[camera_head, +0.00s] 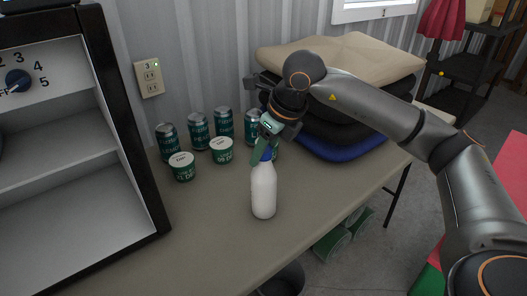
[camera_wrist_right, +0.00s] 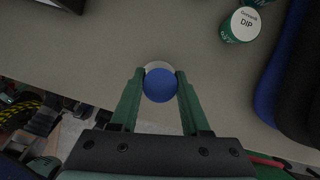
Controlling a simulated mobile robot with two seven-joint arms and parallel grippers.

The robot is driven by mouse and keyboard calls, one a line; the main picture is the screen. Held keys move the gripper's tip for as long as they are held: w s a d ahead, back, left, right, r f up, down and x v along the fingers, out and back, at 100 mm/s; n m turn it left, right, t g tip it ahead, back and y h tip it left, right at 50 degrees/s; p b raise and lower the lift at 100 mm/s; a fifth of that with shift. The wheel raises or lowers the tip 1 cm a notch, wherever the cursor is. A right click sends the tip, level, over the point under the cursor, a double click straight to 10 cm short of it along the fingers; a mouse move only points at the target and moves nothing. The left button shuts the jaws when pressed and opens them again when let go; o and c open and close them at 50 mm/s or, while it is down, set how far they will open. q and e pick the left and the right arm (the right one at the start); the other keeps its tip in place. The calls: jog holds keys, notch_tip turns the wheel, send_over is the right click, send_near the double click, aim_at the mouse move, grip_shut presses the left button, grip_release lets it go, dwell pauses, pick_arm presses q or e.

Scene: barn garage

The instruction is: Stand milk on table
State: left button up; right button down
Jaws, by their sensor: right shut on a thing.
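The milk is a white bottle (camera_head: 263,191) with a blue cap, upright at the table (camera_head: 200,235). I cannot tell whether its base touches the tabletop. My right gripper (camera_head: 266,153) comes down from above and is shut on the bottle at its cap. In the right wrist view the blue cap (camera_wrist_right: 160,86) sits between the two green fingers, with a little of the white body showing behind it. The fingers hide the sides of the cap. My left gripper is not in view.
Several green cans (camera_head: 198,131) and dip tubs (camera_head: 182,166) stand behind the bottle. Folded fabric (camera_head: 345,135) is stacked at the back right. A white-shelved appliance (camera_head: 85,150) with a dial stands at the left. The tabletop in front of the bottle is clear.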

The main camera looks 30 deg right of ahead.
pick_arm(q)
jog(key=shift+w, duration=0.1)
pick_arm(e)
jog(key=shift+f, duration=0.1)
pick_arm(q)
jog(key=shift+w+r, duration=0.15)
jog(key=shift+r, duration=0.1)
pick_arm(e)
jog(key=shift+c, duration=1.9)
grip_release()
jog(key=shift+r, duration=0.2)
jog(key=shift+s+r, duration=0.15)
jog(key=shift+r, duration=0.2)
pick_arm(q)
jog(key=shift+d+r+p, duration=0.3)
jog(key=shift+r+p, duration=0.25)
jog(key=shift+p, duration=0.5)
pick_arm(e)
jog(key=v, duration=1.1)
jog(key=shift+s, duration=0.1)
